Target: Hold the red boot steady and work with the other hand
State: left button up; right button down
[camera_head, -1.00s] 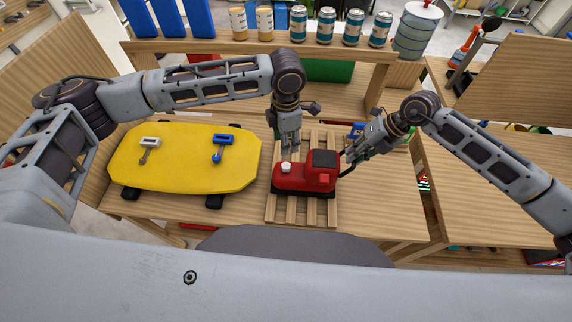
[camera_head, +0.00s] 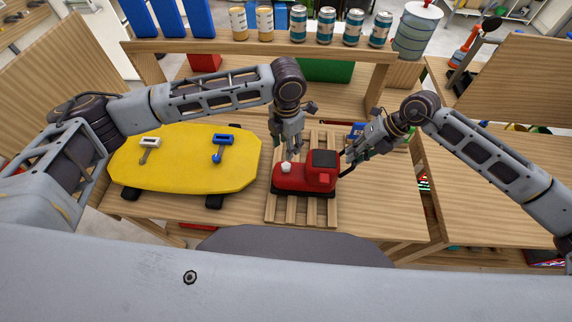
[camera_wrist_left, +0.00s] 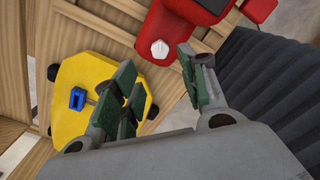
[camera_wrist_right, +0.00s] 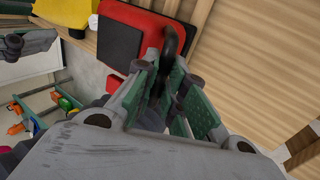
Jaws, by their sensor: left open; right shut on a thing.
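The red boot (camera_head: 292,178), a red boot-shaped body with a dark base and a dark panel on its taller right part, stands on a slatted wooden pallet (camera_head: 272,214). A small white knob (camera_head: 286,168) sits on its low left part; the knob also shows in the left wrist view (camera_wrist_left: 160,48). My left gripper (camera_head: 291,156) is open and empty, fingers pointing down just above and behind the knob. My right gripper (camera_head: 349,158) is shut on the boot's curved black handle (camera_wrist_right: 172,45) at its right side; the fingers partly hide the handle.
A yellow board (camera_head: 180,175) with a white and a blue handle-like piece lies left of the pallet. Cans stand on a wooden shelf (camera_head: 220,46) at the back. A blue object (camera_head: 356,130) lies behind my right gripper. The table right of the pallet is mostly clear.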

aim_at(286, 165)
pick_arm(q)
notch_tip(286, 165, down, 3)
jog(key=n, duration=0.5)
jog(key=shift+n, duration=0.3)
jog(key=shift+a+f, duration=0.1)
jog(key=shift+f, duration=0.05)
jog(key=shift+f, duration=3.8)
jog(key=c, duration=0.7)
